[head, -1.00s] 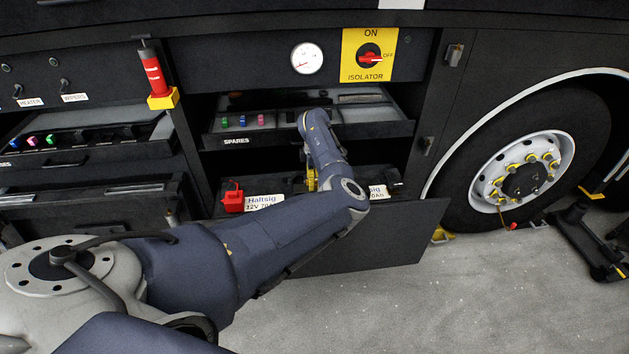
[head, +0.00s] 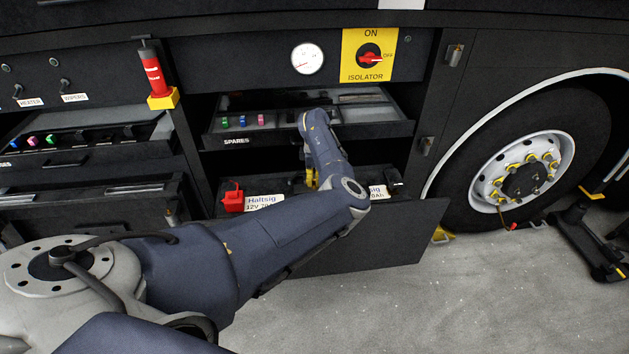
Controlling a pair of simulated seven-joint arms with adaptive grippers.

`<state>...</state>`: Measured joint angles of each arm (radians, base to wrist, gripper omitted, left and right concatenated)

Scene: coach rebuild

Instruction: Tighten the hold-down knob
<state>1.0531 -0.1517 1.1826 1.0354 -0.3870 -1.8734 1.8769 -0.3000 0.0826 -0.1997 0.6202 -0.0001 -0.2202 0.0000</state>
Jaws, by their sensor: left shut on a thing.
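The hold-down knob is a yellow part (head: 311,178) low in the compartment, between the two battery labels. It is mostly hidden behind my left arm. My left gripper (head: 310,170) reaches down into the compartment at the batteries, and its fingers are largely hidden by the wrist. It is shut on the yellow knob, as far as the little that shows. The battery (head: 290,185) has a white label and a red terminal cover (head: 233,198) at its left. My right gripper is not in view.
An open spares tray (head: 290,132) with small coloured fuses sits above the batteries. A lowered flap (head: 380,240) is in front of the compartment. A wheel (head: 525,170) stands at the right; grey floor (head: 450,300) is clear.

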